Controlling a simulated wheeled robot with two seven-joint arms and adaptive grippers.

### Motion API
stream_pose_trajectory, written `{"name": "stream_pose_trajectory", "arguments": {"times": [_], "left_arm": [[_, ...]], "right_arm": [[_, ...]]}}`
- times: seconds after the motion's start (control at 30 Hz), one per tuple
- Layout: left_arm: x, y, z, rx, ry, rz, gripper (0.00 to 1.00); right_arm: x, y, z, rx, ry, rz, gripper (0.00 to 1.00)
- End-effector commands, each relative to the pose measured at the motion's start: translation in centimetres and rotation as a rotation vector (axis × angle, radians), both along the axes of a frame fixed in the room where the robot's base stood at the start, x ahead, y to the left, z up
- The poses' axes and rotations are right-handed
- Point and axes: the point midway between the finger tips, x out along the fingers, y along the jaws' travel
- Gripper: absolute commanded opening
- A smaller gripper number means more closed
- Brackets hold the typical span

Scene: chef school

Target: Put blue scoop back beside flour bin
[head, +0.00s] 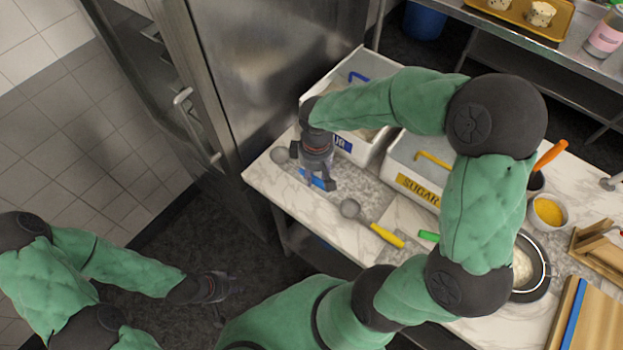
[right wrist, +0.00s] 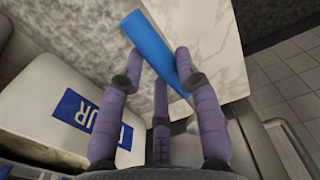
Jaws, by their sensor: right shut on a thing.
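The blue scoop has a blue handle (head: 312,177) and what looks like a grey metal bowl (head: 281,156) to its left. My right gripper (head: 319,184) points down at the handle, beside the flour bin (head: 340,146), and is shut on it. In the right wrist view the blue handle (right wrist: 150,40) runs between my fingers; the bowl is out of sight. I cannot tell whether the scoop touches the counter. The flour bin, white with a blue label, also shows in the right wrist view (right wrist: 50,120). My left gripper (head: 222,287) hangs empty over the floor.
A yellow-handled scoop (head: 385,235) lies nearby on the marble counter (head: 270,182). The sugar bin (head: 407,185) stands right of the flour bin. A steel fridge (head: 270,60) rises behind the counter's left end. A dark pan (head: 535,285) and cutting board (head: 595,320) are at the right.

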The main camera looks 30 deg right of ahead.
Motion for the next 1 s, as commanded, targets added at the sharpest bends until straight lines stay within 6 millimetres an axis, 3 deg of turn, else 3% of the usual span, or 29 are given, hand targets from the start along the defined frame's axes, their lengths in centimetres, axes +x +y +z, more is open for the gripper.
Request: {"name": "stream_pose_trajectory", "arguments": {"times": [0.1,0.37,0.6,1.0], "left_arm": [[0.0,0.0,-0.4,0.000,0.000,0.000,0.40],[0.0,0.0,-0.7,0.000,0.000,0.000,0.40],[0.0,0.0,-1.6,0.000,0.000,0.000,0.40],[0.0,0.0,-1.8,0.000,0.000,0.000,0.40]], "right_arm": [[1.0,-0.1,-1.3,0.000,-0.001,0.000,0.01],[2.0,-0.3,-2.5,0.000,0.000,0.000,0.01],[2.2,-0.3,-5.7,0.001,0.000,0.001,0.01],[2.3,-0.3,-6.1,0.000,-0.001,0.000,0.01]]}}
